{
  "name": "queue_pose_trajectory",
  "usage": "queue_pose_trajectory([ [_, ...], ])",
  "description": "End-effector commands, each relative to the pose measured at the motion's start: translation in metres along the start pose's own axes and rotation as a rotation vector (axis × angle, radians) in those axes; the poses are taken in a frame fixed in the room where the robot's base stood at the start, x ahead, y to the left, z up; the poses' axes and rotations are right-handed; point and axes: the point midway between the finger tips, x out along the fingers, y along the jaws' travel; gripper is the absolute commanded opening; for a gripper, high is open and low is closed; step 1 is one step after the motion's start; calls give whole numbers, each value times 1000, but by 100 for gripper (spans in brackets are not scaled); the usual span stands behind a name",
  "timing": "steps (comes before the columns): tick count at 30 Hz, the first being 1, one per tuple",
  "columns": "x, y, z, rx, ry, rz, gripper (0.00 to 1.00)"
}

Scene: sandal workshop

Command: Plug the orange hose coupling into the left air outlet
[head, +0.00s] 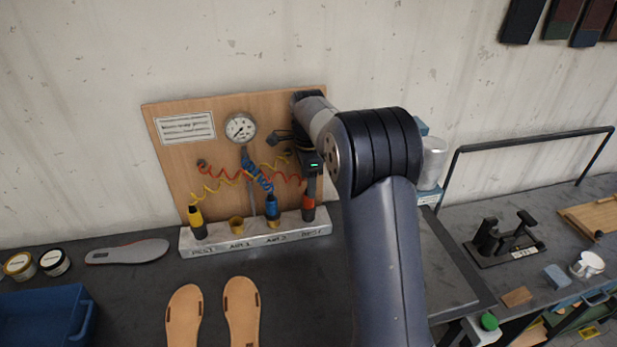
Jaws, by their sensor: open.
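The orange hose coupling (308,207) stands upright at the right REST place of the pale outlet block (255,241). The left air outlet (236,225), marked AIR 1, is a short brass socket with nothing in it. A blue coupling (271,207) stands in the AIR 2 outlet to its right. A yellow coupling (197,222) stands at the left REST place. My gripper (288,143) is open in front of the board, above the orange coupling. My wrist and arm partly hide it, and I cannot see anything held.
Coiled yellow, red and blue hoses hang across the wooden board (165,160) below a gauge (240,128). Two sandal soles (242,312) lie in front of the block. A blue bin (40,318) is at left. A black fixture (503,240) stands at right.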

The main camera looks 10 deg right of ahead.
Motion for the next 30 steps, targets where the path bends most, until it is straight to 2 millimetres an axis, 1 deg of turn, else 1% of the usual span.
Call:
queue_pose_trajectory([
  [1,8,0,0,0,0,2,55],
  [3,15,0,0,0,0,1,55],
  [9,34,0,0,0,0,1,55],
  [15,49,0,0,0,0,0,55],
  [21,54,0,0,0,0,0,55],
  [30,55,0,0,0,0,0,55],
])
